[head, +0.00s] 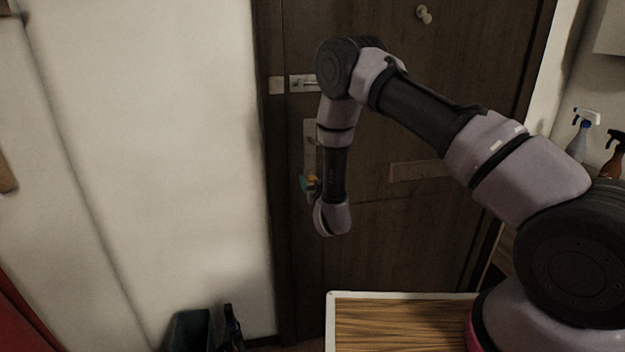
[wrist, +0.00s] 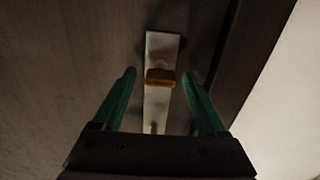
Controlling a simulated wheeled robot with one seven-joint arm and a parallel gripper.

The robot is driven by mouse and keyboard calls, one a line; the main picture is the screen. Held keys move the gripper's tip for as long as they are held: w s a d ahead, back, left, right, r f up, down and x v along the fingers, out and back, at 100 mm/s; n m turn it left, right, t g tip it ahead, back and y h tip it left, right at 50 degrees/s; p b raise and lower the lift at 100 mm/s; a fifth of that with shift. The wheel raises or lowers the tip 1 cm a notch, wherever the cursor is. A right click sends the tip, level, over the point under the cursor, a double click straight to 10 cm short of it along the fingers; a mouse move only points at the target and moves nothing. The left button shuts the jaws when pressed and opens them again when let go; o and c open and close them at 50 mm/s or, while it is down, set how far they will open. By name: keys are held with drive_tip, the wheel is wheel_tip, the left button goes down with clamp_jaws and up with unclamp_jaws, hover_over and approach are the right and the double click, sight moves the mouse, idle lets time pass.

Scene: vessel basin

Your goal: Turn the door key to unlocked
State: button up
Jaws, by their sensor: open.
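The dark wooden door (head: 400,240) stands ahead, with a pale metal lock plate (head: 309,135) near its left edge. In the wrist view the plate (wrist: 162,50) runs lengthwise, and the orange-brown door key (wrist: 160,78) sits on it. The key also shows as a small orange patch in the head view (head: 312,178). My gripper (wrist: 159,85) is open, with one green finger on each side of the key and a visible gap to both. In the head view my gripper (head: 307,184) is partly hidden by my wrist. Whether the key is locked or unlocked I cannot tell.
A metal latch (head: 303,82) is above the lock plate. A mail slot (head: 418,170) lies to the right and a knob (head: 424,14) higher up. A white wall (head: 180,150) is at left. Spray bottles (head: 583,135) stand at right; a dark bin (head: 188,330) is on the floor.

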drive_tip(key=shift+w+a, duration=0.2)
drive_tip(key=shift+w, duration=0.35)
clamp_jaws()
